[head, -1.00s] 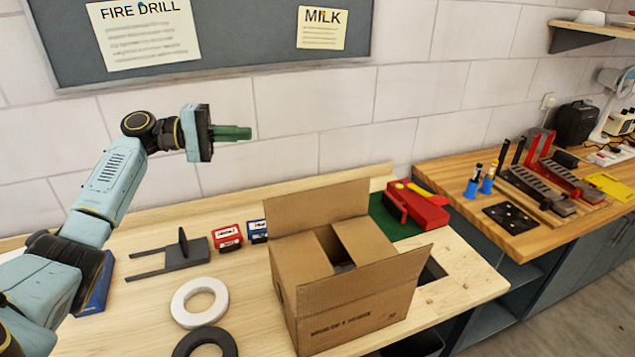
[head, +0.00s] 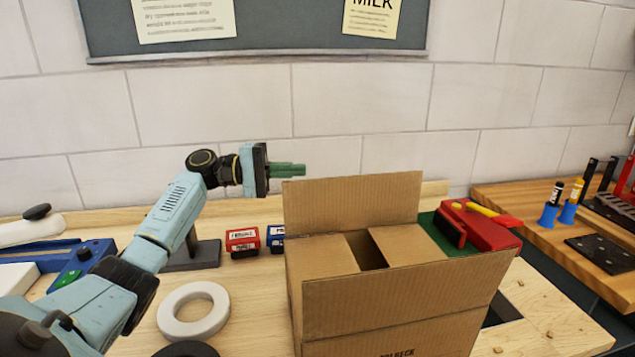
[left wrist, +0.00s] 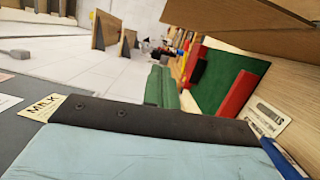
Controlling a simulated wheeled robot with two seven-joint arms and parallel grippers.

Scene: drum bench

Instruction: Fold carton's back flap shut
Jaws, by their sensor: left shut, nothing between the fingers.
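The brown carton (head: 395,335) stands on the bench. Its back flap (head: 355,208) is upright, and its front flap (head: 400,295) stands up and leans outward. The two side flaps (head: 320,255) are folded inward, with a dark gap between them. My left gripper (head: 288,170), with green fingers, is shut and empty, beside the top left corner of the back flap. I cannot tell whether it touches it. In the left wrist view the green fingers (left wrist: 162,88) are together, and a brown carton flap (left wrist: 230,22) shows above them. My right gripper is not in view.
A white tape roll (head: 193,310) lies left of the carton, with a red box (head: 242,242) behind it. A red tool (head: 480,228) lies on a green mat at the right. The tiled wall (head: 210,105) rises behind the bench.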

